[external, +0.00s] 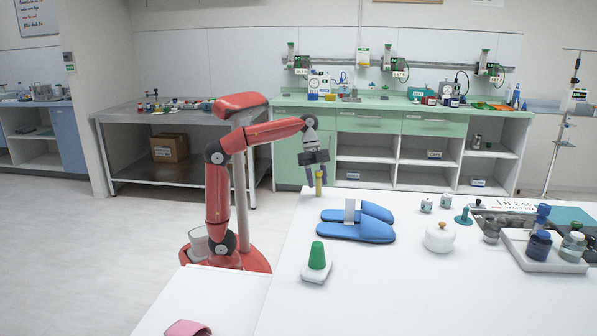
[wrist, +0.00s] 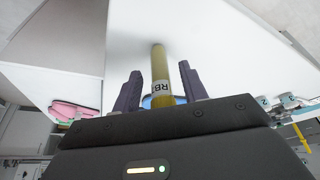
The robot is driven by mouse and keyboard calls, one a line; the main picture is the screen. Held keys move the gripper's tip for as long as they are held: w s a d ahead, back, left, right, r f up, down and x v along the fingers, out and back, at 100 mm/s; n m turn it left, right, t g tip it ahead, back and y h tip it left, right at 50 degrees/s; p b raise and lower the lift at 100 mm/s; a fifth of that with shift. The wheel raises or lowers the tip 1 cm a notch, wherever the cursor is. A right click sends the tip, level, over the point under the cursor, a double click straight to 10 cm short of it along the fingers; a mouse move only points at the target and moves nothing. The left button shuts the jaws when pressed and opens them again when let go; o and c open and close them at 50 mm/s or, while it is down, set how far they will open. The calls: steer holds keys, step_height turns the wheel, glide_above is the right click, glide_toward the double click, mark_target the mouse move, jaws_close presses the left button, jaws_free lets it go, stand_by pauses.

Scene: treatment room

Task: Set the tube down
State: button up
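The tube (external: 319,184) is slim and yellow, below my gripper near the table's far left corner. It looks upright, and its lower end appears at the white tabletop (external: 285,275); exact contact is hard to tell. In the wrist view the tube (wrist: 160,68) has a white label with dark letters. It lies between the two dark fingers of my gripper (wrist: 160,80), with a visible gap on each side. My gripper (external: 317,172) points down in the external view and is open around the tube.
Blue slippers (external: 358,232) with a white upright piece lie right of the tube. A white lidded jar (external: 439,238) and a white tray (external: 540,262) with bottles are further right. The table's left edge is close.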

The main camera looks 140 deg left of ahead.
steer(key=d+p+v, duration=0.1)
steer(key=p+v, duration=0.2)
steer(key=v, duration=0.9)
steer(key=w+d+f+n, duration=0.1)
steer(key=w+d+f, duration=0.35)
steer(key=d, duration=0.25)
steer(key=w+d+f, duration=0.4)
steer(key=d+f, duration=0.2)
steer(key=d, duration=0.2)
steer(key=s+d+f+t, duration=0.1)
steer(key=s+d+f, duration=0.3)
steer(key=d+f, duration=1.1)
steer(key=shift+s+d+f+n+y, duration=0.15)
steer(key=shift+d+f+n+y, duration=0.2)
steer(key=shift+f, duration=0.45)
steer(key=shift+a, duration=0.1)
